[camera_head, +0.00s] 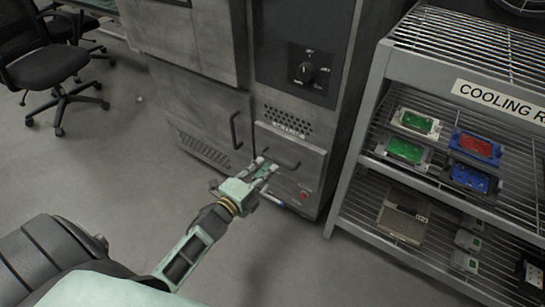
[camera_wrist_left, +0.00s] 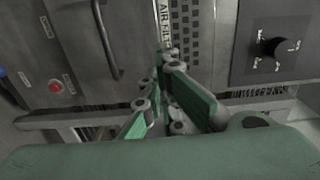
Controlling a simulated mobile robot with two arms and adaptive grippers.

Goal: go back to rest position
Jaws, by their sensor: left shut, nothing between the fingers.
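My left gripper (camera_head: 266,166) is in front of the grey machine (camera_head: 215,105), near the small lower panel with a handle. Its fingers are shut with nothing between them. In the left wrist view the green finger pads of the left gripper (camera_wrist_left: 163,75) come together in front of the machine's front. I cannot tell whether the fingers touch the machine. My left arm reaches in from the lower left of the head view. My right gripper is not in view.
A cooling rack (camera_head: 365,125) stands at the right, with green, red and blue parts on its shelves. The machine has a dark control panel (camera_head: 305,50) with a knob. Office chairs (camera_head: 45,65) stand at the upper left. The floor (camera_head: 110,165) between is mostly clear.

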